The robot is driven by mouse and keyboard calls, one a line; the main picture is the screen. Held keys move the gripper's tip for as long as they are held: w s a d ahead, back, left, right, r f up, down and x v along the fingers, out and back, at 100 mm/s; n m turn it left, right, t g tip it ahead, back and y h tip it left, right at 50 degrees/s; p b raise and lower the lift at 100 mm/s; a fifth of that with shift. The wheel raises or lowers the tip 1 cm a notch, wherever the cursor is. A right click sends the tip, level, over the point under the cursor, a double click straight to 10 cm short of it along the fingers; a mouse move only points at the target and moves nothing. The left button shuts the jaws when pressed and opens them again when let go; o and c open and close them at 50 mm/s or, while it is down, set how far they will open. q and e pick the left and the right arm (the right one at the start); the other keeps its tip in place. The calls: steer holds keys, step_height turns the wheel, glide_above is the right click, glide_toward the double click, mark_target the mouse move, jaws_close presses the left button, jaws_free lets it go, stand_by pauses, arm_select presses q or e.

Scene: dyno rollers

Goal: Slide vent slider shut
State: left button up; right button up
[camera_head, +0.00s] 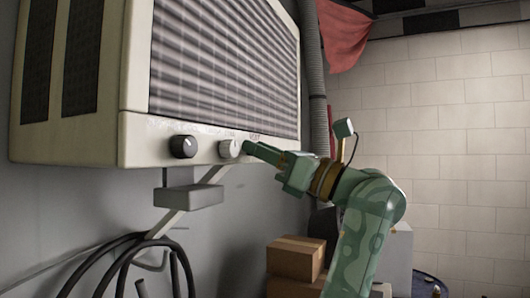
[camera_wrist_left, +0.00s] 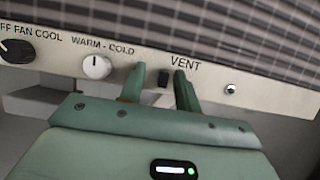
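The vent slider (camera_wrist_left: 164,73) is a small dark knob under the word VENT on the cream front strip of the wall air conditioner (camera_head: 140,138). My left gripper (camera_wrist_left: 160,70) is open, with one green finger on each side of the slider in the left wrist view. Small gaps seem to show between the slider and both fingers; I cannot tell whether either touches. In the head view my left gripper (camera_head: 250,150) reaches the strip just right of the white knob and hides the slider. My right gripper is not in view.
A black fan knob (camera_head: 183,146) and a white warm-cold knob (camera_head: 229,149) sit left of the slider; a small round screw (camera_wrist_left: 230,89) is to its right. A grey bracket (camera_head: 188,196) and black hose (camera_head: 128,255) are below. Cardboard boxes (camera_head: 296,258) stand lower right.

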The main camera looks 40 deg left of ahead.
arm_select(q)
steer(key=b+v, duration=0.5)
steer(key=v, duration=1.1)
steer(key=shift+d, duration=0.2)
steer(key=shift+f, duration=0.15)
